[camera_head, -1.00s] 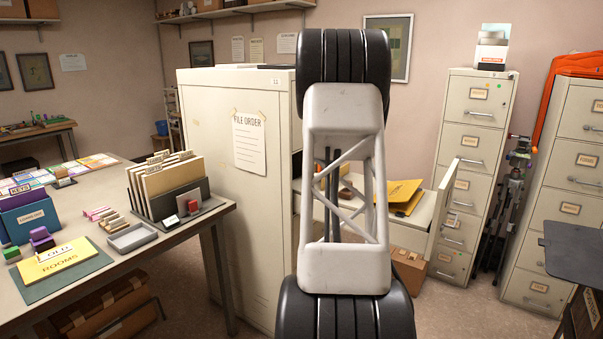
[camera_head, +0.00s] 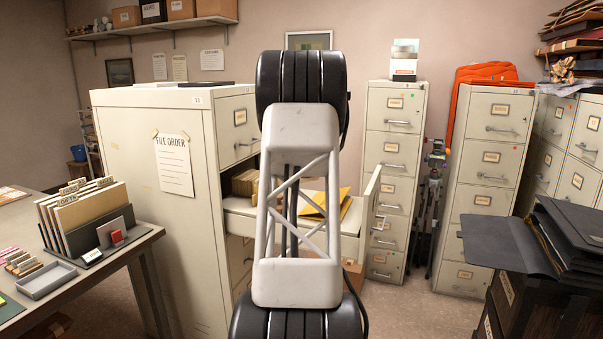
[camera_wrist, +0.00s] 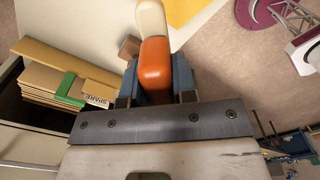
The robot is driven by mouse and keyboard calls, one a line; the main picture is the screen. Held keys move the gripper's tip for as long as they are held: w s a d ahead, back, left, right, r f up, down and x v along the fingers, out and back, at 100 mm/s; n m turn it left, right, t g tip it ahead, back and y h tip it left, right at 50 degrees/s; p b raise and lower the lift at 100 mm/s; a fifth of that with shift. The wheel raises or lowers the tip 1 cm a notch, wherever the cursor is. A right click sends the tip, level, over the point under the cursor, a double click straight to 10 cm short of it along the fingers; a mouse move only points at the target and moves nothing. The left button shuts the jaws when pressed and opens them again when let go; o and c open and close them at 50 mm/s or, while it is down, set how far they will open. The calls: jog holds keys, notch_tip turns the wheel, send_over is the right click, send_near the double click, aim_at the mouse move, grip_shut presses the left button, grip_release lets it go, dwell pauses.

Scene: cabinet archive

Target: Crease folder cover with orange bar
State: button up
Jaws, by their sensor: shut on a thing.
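My gripper (camera_wrist: 155,85) shows in the wrist view, its blue-grey fingers shut on an orange bar (camera_wrist: 155,62) with a cream end (camera_wrist: 151,18). In the head view my arm hides the gripper and the bar. A dark folder with a flat cover (camera_head: 503,246) sticking out to the left lies on a dark stack at the right of the head view. It is well apart from my arm. A yellow folder (camera_head: 333,202) lies on the open drawer (camera_head: 352,219) behind my arm; a yellow corner (camera_wrist: 185,10) shows in the wrist view.
A tall cream cabinet (camera_head: 130,225) with the open drawer stands left of my arm. Grey filing cabinets (camera_head: 395,165) line the back wall. A table (camera_head: 135,243) with a folder rack is at left. Floor (camera_head: 420,305) is clear between my arm and the dark stack.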

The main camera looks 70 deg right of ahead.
jog(key=shift+f, duration=0.1)
dwell(0.3)
jog(key=shift+f, duration=2.9)
jog(key=shift+f, duration=3.05)
jog(key=shift+a, duration=0.1)
jog(key=shift+a+r, duration=0.1)
jog(key=shift+a, duration=0.85)
jog(key=shift+d, duration=0.15)
jog(key=shift+d, duration=1)
